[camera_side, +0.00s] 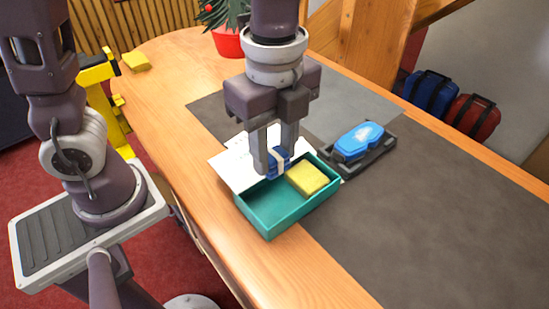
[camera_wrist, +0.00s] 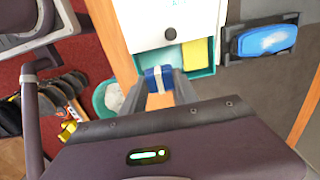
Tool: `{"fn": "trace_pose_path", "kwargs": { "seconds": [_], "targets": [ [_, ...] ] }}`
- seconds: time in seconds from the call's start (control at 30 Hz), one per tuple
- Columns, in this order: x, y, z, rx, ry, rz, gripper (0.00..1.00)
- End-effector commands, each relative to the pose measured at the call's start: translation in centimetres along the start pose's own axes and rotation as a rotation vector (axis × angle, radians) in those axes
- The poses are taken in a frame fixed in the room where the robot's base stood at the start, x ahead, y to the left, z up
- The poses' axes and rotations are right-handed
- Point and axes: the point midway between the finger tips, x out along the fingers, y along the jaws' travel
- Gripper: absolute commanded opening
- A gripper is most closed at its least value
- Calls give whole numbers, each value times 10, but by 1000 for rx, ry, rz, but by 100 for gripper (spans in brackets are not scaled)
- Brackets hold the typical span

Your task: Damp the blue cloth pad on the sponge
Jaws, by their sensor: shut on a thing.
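My gripper (camera_side: 277,162) is shut on a small blue pad (camera_side: 281,158) with a white band. In the side view it holds the pad over the back left part of a teal tray (camera_side: 285,216). The yellow sponge (camera_side: 312,178) lies in the tray, just right of the pad and apart from it. In the wrist view the pad (camera_wrist: 153,80) sits between my fingertips (camera_wrist: 158,82), with the sponge (camera_wrist: 198,58) beyond it to the right. I cannot tell how high the pad is.
A white sheet (camera_side: 228,172) lies behind the tray. A blue block (camera_side: 360,138) stands on a black holder (camera_side: 384,150) to the right. A red plant pot (camera_side: 228,42) and a yellow block (camera_side: 136,61) are farther back. The dark mat (camera_side: 430,210) at right is clear.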

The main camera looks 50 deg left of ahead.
Motion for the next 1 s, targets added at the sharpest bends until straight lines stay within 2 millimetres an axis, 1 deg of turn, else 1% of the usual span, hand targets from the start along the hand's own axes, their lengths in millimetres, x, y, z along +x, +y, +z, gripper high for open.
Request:
{"fn": "trace_pose_path", "kwargs": {
  "seconds": [0.07,0.1,0.17,0.2,0.27,0.37,0.47,0.5,0.6,0.63,0.7,0.77,1.0],
  "targets": [
    [0,0,0,0,0,0,0],
    [0,0,0,0,0,0,34],
    [0,0,0,0,0,0,22],
    [0,0,0,0,0,0,14],
    [0,0,0,0,0,0,3],
    [1,-7,-1,0,0,0,3],
    [3,-34,-2,-1,0,0,3],
    [4,-45,-2,-2,1,0,3],
    [7,-69,-1,-1,0,0,3],
    [8,-74,0,-2,0,1,3],
    [12,-80,0,-1,0,1,3],
    [18,-80,0,0,-1,2,3],
    [50,-79,0,1,-1,3,3]
  ]
}}
